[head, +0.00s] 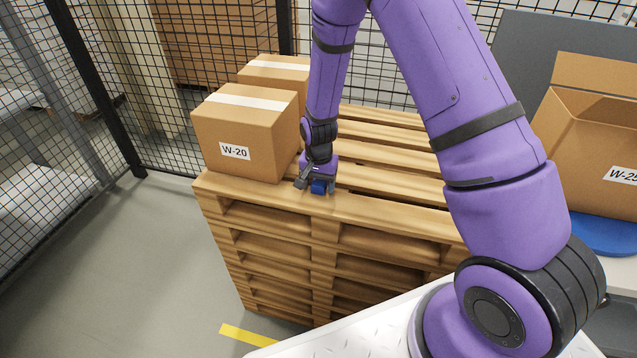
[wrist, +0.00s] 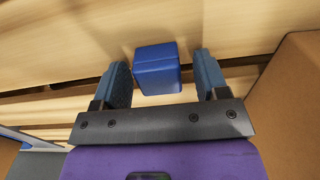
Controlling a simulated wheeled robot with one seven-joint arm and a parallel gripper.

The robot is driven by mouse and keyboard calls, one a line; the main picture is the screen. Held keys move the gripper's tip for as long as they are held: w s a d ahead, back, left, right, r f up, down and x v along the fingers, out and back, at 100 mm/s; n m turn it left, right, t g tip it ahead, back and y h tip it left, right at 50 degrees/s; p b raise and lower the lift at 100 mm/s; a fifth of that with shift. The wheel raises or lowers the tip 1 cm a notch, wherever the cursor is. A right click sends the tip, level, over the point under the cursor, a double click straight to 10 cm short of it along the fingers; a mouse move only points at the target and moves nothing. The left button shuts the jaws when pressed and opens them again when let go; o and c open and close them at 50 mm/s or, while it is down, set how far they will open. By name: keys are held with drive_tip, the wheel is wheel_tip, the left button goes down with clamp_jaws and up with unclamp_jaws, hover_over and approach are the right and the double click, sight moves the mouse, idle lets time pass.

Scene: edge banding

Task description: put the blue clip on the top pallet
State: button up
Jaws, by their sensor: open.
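The blue clip (head: 318,187) is a small blue block on the top pallet (head: 375,208), close to its front edge. In the wrist view the clip (wrist: 157,68) sits on the pale wooden boards (wrist: 60,40), between and slightly beyond my fingertips. My gripper (head: 315,185) is low over the pallet, right at the clip. In the wrist view my gripper (wrist: 165,75) is open, with a visible gap between each finger and the clip. The pallet is the uppermost of a stack.
A carton marked W-20 (head: 245,135) stands just left of my gripper, with another carton (head: 275,72) behind it. An open carton (head: 590,150) stands at the right on a blue disc (head: 605,235). Wire mesh fencing (head: 45,100) closes the left and back. Pallet boards right of the gripper are bare.

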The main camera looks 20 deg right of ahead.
wheel_tip(320, 180, up, 12)
drive_tip(key=r, duration=0.1)
wheel_tip(320, 180, up, 11)
drive_tip(key=n+t, duration=0.1)
drive_tip(key=n, duration=0.1)
hover_over(319, 182)
drive_tip(key=s+d, duration=0.2)
drive_tip(key=s, duration=0.2)
drive_tip(key=s+d+r+n+t, duration=0.2)
drive_tip(key=s+r, duration=0.7)
drive_tip(key=s, duration=0.3)
drive_tip(key=s+d+r+n+t, duration=0.2)
drive_tip(key=s+r, duration=0.6)
drive_tip(key=s, duration=0.5)
drive_tip(key=shift+s+d+r+n, duration=0.25)
drive_tip(key=shift+d+r+n, duration=0.15)
drive_tip(key=shift+n, duration=0.2)
